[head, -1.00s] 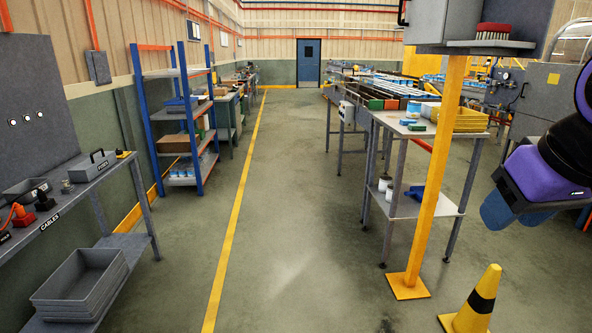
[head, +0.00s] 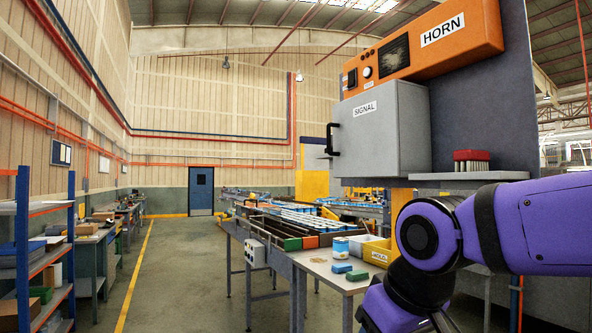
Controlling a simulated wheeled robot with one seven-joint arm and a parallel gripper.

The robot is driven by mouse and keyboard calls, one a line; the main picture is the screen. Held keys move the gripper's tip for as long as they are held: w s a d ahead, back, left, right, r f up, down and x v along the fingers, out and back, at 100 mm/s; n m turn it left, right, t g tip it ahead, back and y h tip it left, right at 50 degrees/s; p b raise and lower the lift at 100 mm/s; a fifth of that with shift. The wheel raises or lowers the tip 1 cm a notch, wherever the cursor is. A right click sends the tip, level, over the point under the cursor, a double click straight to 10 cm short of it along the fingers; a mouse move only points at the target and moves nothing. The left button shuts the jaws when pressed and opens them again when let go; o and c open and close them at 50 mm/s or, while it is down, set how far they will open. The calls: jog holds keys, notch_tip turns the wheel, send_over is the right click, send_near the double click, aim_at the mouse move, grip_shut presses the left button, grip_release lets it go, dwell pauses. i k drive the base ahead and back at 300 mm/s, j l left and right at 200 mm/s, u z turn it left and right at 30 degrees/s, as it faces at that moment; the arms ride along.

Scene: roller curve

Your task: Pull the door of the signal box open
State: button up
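The signal box (head: 385,135) is a grey box labelled SIGNAL, mounted on a grey panel at the right of the head view. Its door looks shut. A black bar handle (head: 332,139) stands at the door's left edge. My purple and black arm crosses the lower right of the view, below the box and apart from it. My gripper is out of view, so I cannot see whether it is open.
An orange HORN unit (head: 425,42) sits above the box. A grey shelf (head: 468,176) with a red brush (head: 472,160) is right of it. Below stands a table (head: 322,272) with a yellow bin (head: 378,252) and small blocks. The floor aisle (head: 180,270) at left is clear.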

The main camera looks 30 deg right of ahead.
aim_at(364, 125)
jog(key=i+z, duration=0.1)
jog(key=i, duration=0.75)
jog(key=i+j+z, duration=0.1)
jog(key=i, duration=0.75)
jog(key=j, duration=0.1)
